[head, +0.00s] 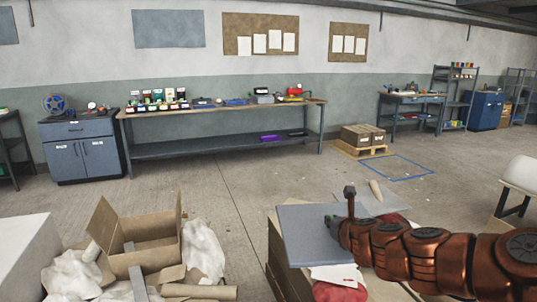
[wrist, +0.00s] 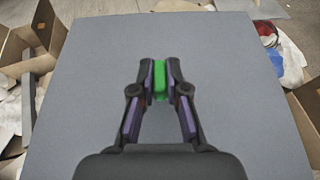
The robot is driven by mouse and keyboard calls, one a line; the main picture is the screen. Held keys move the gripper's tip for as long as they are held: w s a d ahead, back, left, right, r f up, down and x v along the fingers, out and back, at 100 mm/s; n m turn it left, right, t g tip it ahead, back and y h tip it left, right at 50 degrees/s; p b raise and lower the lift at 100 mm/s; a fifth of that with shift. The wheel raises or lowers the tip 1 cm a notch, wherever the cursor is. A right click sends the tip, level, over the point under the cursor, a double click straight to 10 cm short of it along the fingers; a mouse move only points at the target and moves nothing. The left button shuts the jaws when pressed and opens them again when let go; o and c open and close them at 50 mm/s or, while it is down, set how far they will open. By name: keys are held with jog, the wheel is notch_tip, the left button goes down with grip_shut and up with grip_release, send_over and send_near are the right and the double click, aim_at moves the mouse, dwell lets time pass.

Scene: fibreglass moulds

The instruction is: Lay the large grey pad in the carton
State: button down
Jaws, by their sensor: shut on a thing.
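The large grey pad (head: 306,238) is a flat, stiff-looking sheet at the lower middle of the head view. It fills most of the wrist view (wrist: 100,60). My gripper (wrist: 160,78) is shut on a small green grip piece (wrist: 159,88) at the pad's face. In the head view my gripper (head: 334,222) is at the pad's right part. The pad is above a brown cardboard box; whether it touches it I cannot tell. The carton (head: 152,257) stands open to the left of the pad, flaps up, with a grey strip inside.
Crumpled white sheeting (head: 204,248) and cardboard pieces (head: 200,291) lie around the carton. Red items (head: 340,291) lie beside the pad. A long workbench (head: 225,148) stands along the back wall. A pallet with boxes (head: 362,140) stands behind.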

jog(key=shift+a+m+h, duration=0.15)
jog(key=shift+m+h, duration=0.85)
jog(key=shift+h, duration=0.2)
jog(key=shift+s+d+m+g+h, duration=0.15)
jog(key=shift+s+m+h, duration=0.2)
jog(key=shift+m+h, duration=0.35)
jog(key=shift+s+d+m+g+h, duration=0.15)
jog(key=shift+s+m+h, duration=0.3)
jog(key=shift+h, duration=0.35)
jog(key=shift+n+y, duration=0.55)
jog(key=shift+y, duration=0.05)
jog(key=w+f, duration=0.2)
jog(key=f, duration=0.2)
jog(key=shift+w+d+f, duration=0.35)
jog(key=shift+w+f, duration=0.05)
notch_tip(320, 180, down, 9)
jog(key=n+y, duration=0.2)
jog(key=shift+a+r+y, duration=0.15)
jog(key=shift+a+y, duration=0.25)
jog(key=shift+t, duration=0.4)
